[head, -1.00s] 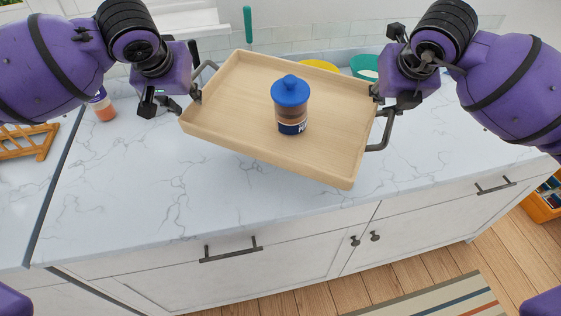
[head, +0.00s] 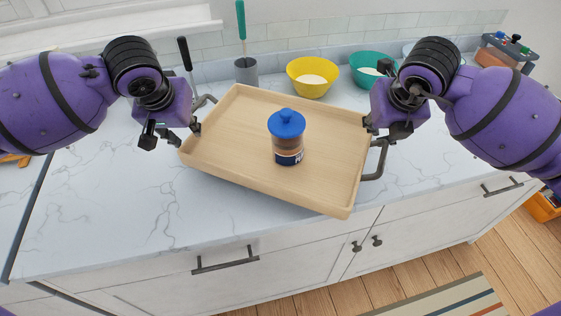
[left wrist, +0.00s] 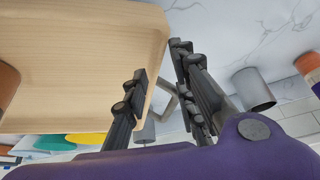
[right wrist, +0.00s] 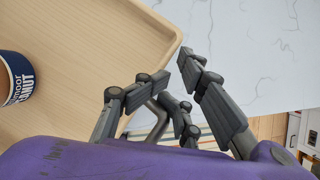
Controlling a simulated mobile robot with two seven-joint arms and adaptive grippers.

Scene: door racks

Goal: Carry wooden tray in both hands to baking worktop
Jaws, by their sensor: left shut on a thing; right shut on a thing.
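The wooden tray (head: 235,150) is pale, shallow and rimmed, with a dark handle at each short end. It is tilted in the head view, its right end nearer the front edge of the marble worktop (head: 110,215). A jar (head: 287,143) with a blue knobbed lid stands upright on it. My left gripper (head: 180,130) is shut on the tray's left end; it also shows in the left wrist view (left wrist: 160,75). My right gripper (head: 385,130) is shut on the right end and also shows in the right wrist view (right wrist: 172,75). I cannot tell how high the tray is above the worktop.
At the back stand a grey utensil pot (head: 246,70), a yellow bowl (head: 312,77) and a teal bowl (head: 373,70). A bottle rack (head: 506,50) is at the far right. The worktop in front of the tray is clear. Drawers and cabinets are below.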

